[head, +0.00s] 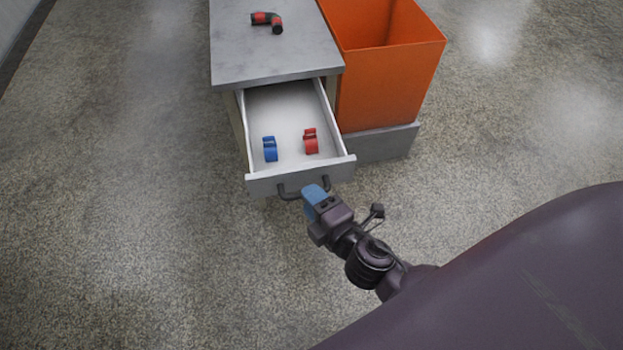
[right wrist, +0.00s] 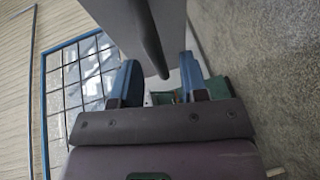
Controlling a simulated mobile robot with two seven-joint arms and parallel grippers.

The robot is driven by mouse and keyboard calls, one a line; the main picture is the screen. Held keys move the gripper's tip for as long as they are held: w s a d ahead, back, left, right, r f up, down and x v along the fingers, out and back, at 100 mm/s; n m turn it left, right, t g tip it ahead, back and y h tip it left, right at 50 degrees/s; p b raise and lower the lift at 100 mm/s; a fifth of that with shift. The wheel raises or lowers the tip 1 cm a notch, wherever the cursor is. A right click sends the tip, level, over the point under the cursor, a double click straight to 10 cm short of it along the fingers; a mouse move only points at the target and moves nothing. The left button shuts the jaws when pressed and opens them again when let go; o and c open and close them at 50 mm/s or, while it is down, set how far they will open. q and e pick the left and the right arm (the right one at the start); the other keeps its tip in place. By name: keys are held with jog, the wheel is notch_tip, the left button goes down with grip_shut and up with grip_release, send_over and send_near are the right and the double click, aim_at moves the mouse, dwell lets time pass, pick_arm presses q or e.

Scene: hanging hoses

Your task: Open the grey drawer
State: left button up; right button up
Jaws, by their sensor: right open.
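The grey drawer (head: 262,187) is pulled out of the grey-topped cabinet (head: 270,55), and its pale inside shows. Its dark bar handle (head: 287,195) is on the front panel. My right gripper (head: 314,192), with blue fingers, is at the right part of the handle. In the right wrist view the two blue fingers of this gripper (right wrist: 158,80) stand apart, and the dark handle (right wrist: 150,50) shows between them. Whether a finger touches the handle is unclear. My left gripper is not in view.
A blue clamp-like piece (head: 270,149) and a red one (head: 311,142) are in the drawer. A black-and-red elbow hose piece (head: 268,20) lies on the cabinet top. An orange bin (head: 385,85) stands on a grey base to the right. The floor left of the drawer is clear.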

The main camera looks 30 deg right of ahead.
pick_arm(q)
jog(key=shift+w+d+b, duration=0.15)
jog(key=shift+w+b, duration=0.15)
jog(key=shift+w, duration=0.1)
pick_arm(e)
jog(key=v, duration=1)
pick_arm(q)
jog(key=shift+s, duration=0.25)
